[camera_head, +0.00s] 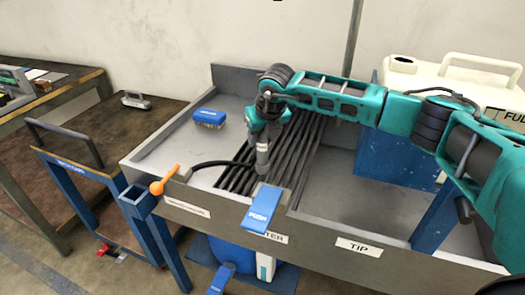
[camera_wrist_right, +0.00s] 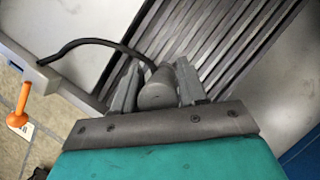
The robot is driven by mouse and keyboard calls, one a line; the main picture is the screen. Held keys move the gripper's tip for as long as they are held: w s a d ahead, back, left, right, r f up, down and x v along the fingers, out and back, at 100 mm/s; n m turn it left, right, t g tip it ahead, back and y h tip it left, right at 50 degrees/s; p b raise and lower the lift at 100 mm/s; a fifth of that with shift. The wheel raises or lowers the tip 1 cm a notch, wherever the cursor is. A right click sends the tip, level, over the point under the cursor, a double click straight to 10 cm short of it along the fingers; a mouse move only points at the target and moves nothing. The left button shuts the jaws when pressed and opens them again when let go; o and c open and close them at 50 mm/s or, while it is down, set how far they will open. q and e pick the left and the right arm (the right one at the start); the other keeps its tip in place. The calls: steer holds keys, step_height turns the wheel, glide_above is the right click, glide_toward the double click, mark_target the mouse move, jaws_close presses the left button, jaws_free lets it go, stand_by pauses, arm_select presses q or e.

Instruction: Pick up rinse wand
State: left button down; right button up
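My right gripper (camera_head: 262,152) reaches down over the black slats in the grey sink. In the right wrist view, its two fingers (camera_wrist_right: 157,84) sit on either side of a grey cylinder (camera_wrist_right: 158,92), which looks like the rinse wand, and appear to touch it. A black hose (camera_wrist_right: 95,42) runs from the sink's left rim to this cylinder. In the head view the hose (camera_head: 215,162) also ends at the gripper. Most of the wand is hidden by the gripper. My left gripper is not in view.
An orange lever (camera_head: 165,178) stands at the sink's front left corner. A blue PUSH flap (camera_head: 261,207) is on the front rim. A blue brush-like block (camera_head: 209,118) lies in the sink's back left. A white canister (camera_head: 445,84) stands at back right.

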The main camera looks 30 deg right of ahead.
steer(key=c, duration=0.7)
steer(key=shift+r, duration=0.15)
step_height(320, 180, up, 20)
stand_by(0.5)
steer(key=shift+f+b, duration=0.4)
steer(key=shift+f, duration=0.5)
